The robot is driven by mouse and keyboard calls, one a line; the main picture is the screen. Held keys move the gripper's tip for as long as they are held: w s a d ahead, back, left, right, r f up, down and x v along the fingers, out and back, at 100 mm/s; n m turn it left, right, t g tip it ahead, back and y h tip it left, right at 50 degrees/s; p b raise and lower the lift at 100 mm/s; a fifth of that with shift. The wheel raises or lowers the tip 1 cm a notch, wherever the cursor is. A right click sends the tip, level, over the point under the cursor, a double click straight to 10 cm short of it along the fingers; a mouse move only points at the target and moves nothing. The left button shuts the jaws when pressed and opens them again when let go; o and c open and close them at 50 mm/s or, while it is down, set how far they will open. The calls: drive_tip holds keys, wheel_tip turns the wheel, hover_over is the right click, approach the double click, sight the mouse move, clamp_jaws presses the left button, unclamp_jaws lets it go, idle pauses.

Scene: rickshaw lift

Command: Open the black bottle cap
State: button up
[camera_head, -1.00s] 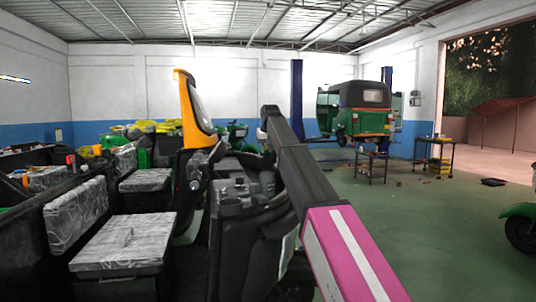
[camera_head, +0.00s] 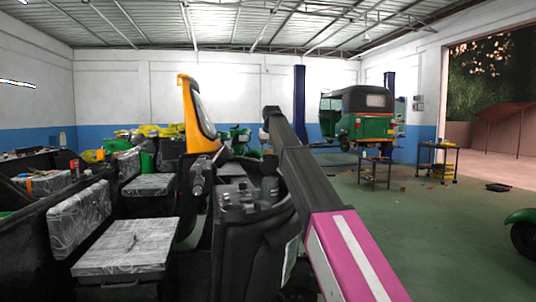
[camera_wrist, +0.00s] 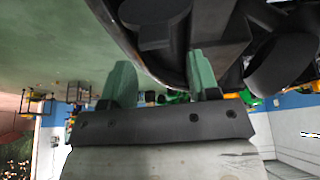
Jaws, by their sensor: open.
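A black vehicle body (camera_head: 250,232) stands close in front of me, with dark fittings (camera_head: 240,192) on its top. I cannot single out the black bottle cap for certain in the head view. In the wrist view, which is upside down, a dark round cap-like part (camera_wrist: 155,22) hangs at the top, just beyond the fingers, and may be the cap. My gripper (camera_wrist: 160,82) has two green fingers spread apart with nothing between them. It looks apart from the round part. In the head view my black and pink arm reaches toward the vehicle, and the fingers cannot be made out.
Grey-patterned seats (camera_head: 125,248) and dark frames crowd the left. A yellow-edged windscreen frame (camera_head: 198,115) rises behind the black body. A green rickshaw (camera_head: 365,118) and small tables (camera_head: 374,170) stand farther back. The green floor at right is mostly clear.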

drive_tip(key=a+v, duration=0.1)
drive_tip(key=v, duration=0.7)
drive_tip(key=shift+d+r, duration=0.25)
drive_tip(key=shift+d, duration=0.3)
